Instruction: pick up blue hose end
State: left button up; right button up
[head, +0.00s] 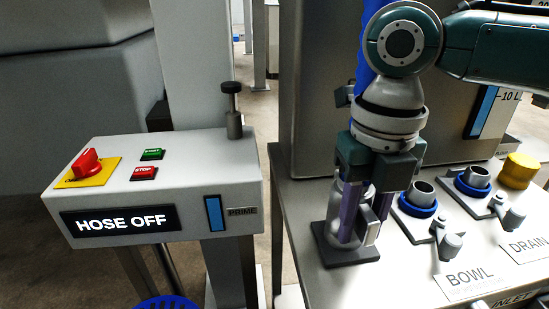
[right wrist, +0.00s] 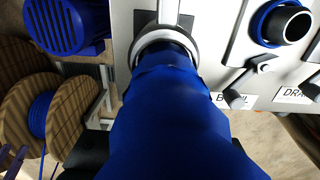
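The blue hose (head: 367,55) runs upright behind my right arm in the head view. It fills the middle of the right wrist view (right wrist: 175,115), where it meets a pale ring (right wrist: 165,42). My right gripper (head: 366,215) points down at a stand with a dark square base (head: 345,252). Its purple fingers are apart, on either side of a grey part at the stand. Most of the hose end is hidden behind the gripper, and I cannot tell whether the fingers press on it.
Right of the stand are the bowl port (head: 418,200) and drain port (head: 472,182), with valve levers, and a yellow cap (head: 518,170). The control box (head: 160,185) reads HOSE OFF. The wrist view shows a wooden spool (right wrist: 75,115) and a blue ribbed motor (right wrist: 62,25).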

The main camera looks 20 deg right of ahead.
aim_at(364, 206)
grip_shut()
jog(key=shift+w, duration=0.1)
dwell(0.3)
jog(key=shift+r, duration=0.1)
dwell(0.3)
jog(key=shift+r, duration=0.5)
notch_tip(364, 206, up, 19)
jog(key=p, duration=0.4)
